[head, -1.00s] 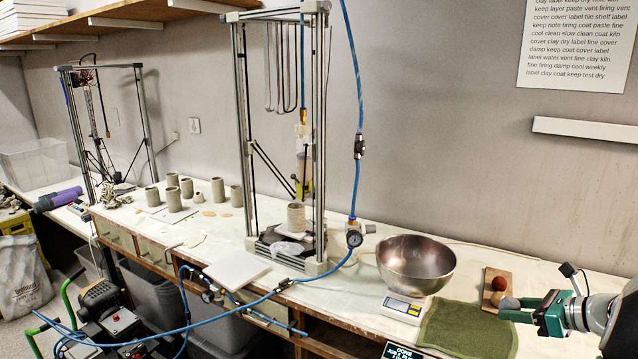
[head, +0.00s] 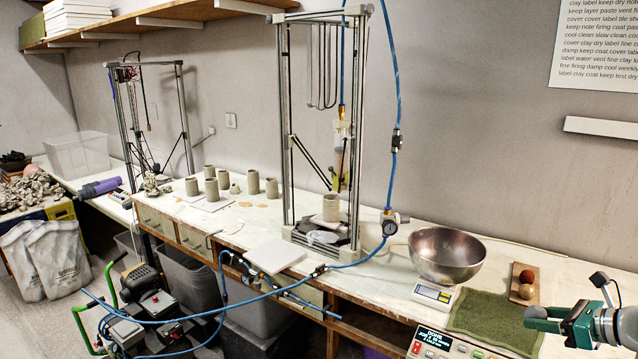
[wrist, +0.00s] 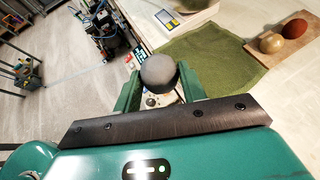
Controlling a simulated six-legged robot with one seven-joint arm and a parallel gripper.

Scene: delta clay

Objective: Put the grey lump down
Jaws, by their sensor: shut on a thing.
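The grey lump (wrist: 159,72) is round and smooth in the wrist view. My gripper (wrist: 159,84) is shut on it, with one green finger at each side. The lump is held up in front of a control panel and the near side of a green cloth (wrist: 215,52). In the head view my gripper (head: 530,318) reaches in from the right, by the right edge of the cloth (head: 492,312). I cannot clearly make out the lump there.
A wooden board (head: 517,292) carries a red-brown ball (head: 527,276) and a tan ball (head: 525,291) behind my gripper. A steel bowl (head: 446,256) sits on a scale (head: 434,294). A panel with a display (head: 436,339) is at the front. The cloth looks bare.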

